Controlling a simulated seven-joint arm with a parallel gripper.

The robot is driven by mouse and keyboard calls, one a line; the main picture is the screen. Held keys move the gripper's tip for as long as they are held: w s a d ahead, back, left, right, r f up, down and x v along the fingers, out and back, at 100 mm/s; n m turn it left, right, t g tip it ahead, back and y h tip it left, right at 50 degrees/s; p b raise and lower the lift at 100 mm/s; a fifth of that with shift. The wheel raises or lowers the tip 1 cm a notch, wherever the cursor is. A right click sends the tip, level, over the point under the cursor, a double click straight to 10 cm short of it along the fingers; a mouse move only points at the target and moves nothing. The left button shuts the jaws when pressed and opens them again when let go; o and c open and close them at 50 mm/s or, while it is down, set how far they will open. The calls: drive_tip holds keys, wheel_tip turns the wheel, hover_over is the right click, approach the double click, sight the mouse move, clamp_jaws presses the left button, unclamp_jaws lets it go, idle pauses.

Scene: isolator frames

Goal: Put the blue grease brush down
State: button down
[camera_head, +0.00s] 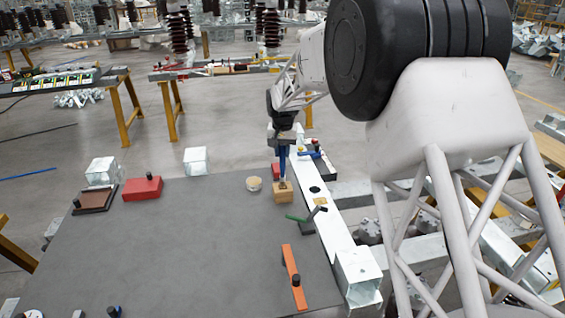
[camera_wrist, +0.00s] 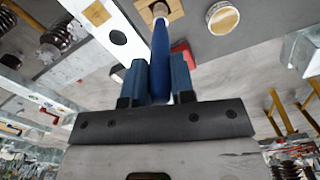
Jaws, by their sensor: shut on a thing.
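The blue grease brush (camera_head: 282,163) hangs roughly upright, handle up, at the right side of the grey table (camera_head: 190,250). My gripper (camera_head: 283,143) is shut on its blue handle from above. In the wrist view the blue handle (camera_wrist: 160,55) stands between my two blue fingers (camera_wrist: 160,75). The brush's lower end is at the top of a small wooden block (camera_head: 283,193), which also shows in the wrist view (camera_wrist: 172,9). I cannot tell whether the tip is inside the block's hole or just above it.
A round tin (camera_head: 253,184) stands left of the block. A green-handled tool (camera_head: 300,216) lies close in front, and an orange tool (camera_head: 293,275) nearer. A white beam (camera_head: 328,215) runs along the right edge. A red box (camera_head: 142,188) is left; the table's middle is clear.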

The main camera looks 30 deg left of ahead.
hover_over(282, 177)
drive_tip(key=shift+w+f, duration=0.15)
drive_tip(key=shift+f, duration=1)
drive_tip(key=shift+w+f, duration=0.1)
drive_tip(key=shift+f, duration=1.15)
drive_tip(key=c, duration=1)
unclamp_jaws()
drive_tip(key=shift+o, duration=0.2)
wheel_tip(282, 177, up, 12)
drive_tip(key=shift+r, duration=0.1)
